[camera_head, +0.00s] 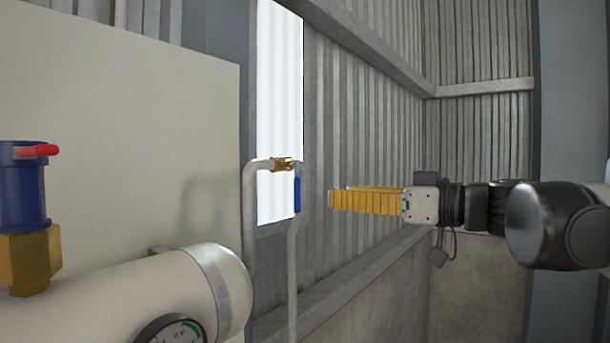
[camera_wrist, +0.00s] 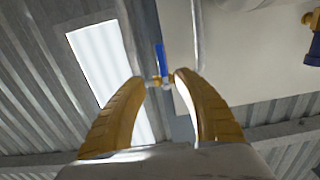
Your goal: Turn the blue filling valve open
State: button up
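The blue filling valve handle (camera_head: 297,195) hangs straight down from a brass valve body (camera_head: 284,163) on a thin pale pipe. It lies along the vertical pipe run and across the short horizontal one. My gripper (camera_head: 332,201), with yellow ribbed fingers, is to the right of the handle and apart from it, at about its height. In the wrist view, the two fingers of my gripper (camera_wrist: 160,78) are spread with nothing between them. The blue handle (camera_wrist: 160,55) and brass body (camera_wrist: 155,82) show beyond the gap between the fingertips.
A pale tank (camera_head: 150,295) with a gauge (camera_head: 172,330) stands at the lower left. A blue and brass fitting with a red lever (camera_head: 38,151) sits on it. A cream panel (camera_head: 130,130) is behind. Corrugated walls (camera_head: 370,130) and a bright window (camera_head: 279,100) lie behind the pipe.

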aim_at(299, 192)
jog(key=p+x, duration=0.1)
jog(key=x, duration=0.9)
jog(key=shift+w+a+r+p, duration=0.15)
jog(key=shift+a+p, duration=0.15)
jog(key=shift+a, duration=0.15)
grip_shut()
